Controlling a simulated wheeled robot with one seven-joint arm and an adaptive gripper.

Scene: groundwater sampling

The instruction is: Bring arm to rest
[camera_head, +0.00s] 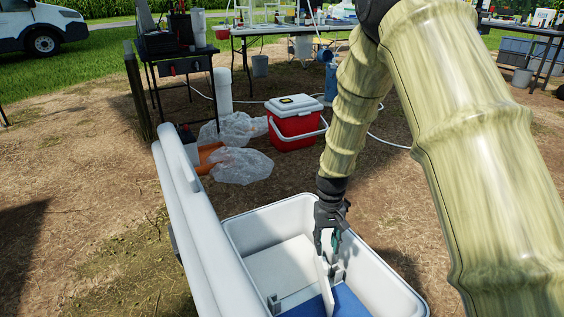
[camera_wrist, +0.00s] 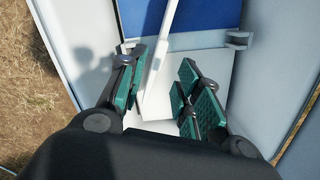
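My gripper (camera_head: 328,246) hangs down over the open white cooler box (camera_head: 236,232) at the front of the head view. In the wrist view my gripper (camera_wrist: 162,75) has its green-padded fingers spread, with a clear gap between them. A thin white divider (camera_wrist: 167,50) runs through the view between the fingers. I cannot tell whether either finger touches it. Nothing is clearly held. The divider also shows in the head view (camera_head: 326,290), beside a blue panel (camera_head: 350,304) on the box's floor.
The box's white lid (camera_head: 205,235) stands open on the left. A red cooler (camera_head: 295,128) with a white lid sits on the ground behind, beside clear plastic bags (camera_head: 240,165). A dark cart (camera_head: 180,65) and a white table (camera_head: 270,30) stand farther back. Bare ground lies left.

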